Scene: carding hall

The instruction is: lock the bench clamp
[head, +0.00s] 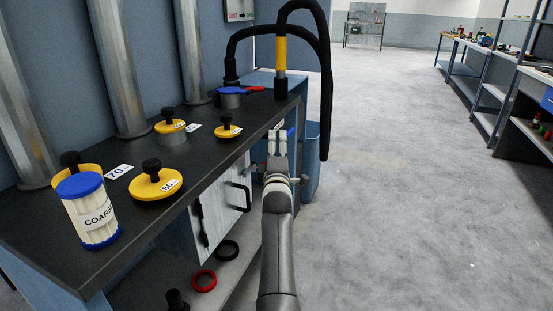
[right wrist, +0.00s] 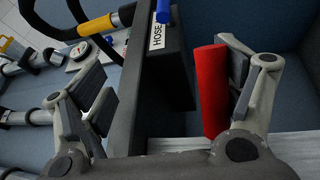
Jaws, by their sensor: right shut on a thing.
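My right gripper (head: 278,140) is at the bench's right end in the head view, below the hose. In the right wrist view its fingers (right wrist: 168,95) stand on either side of a dark block and a red handle (right wrist: 213,90). The dark block (right wrist: 165,95) carries a label reading HOSE (right wrist: 158,35). The handle is hidden behind the gripper in the head view. My left gripper is not in view.
A black hose (head: 326,90) with a yellow sleeve (head: 281,52) arches near my gripper. Floor (head: 400,200) is free to the right.

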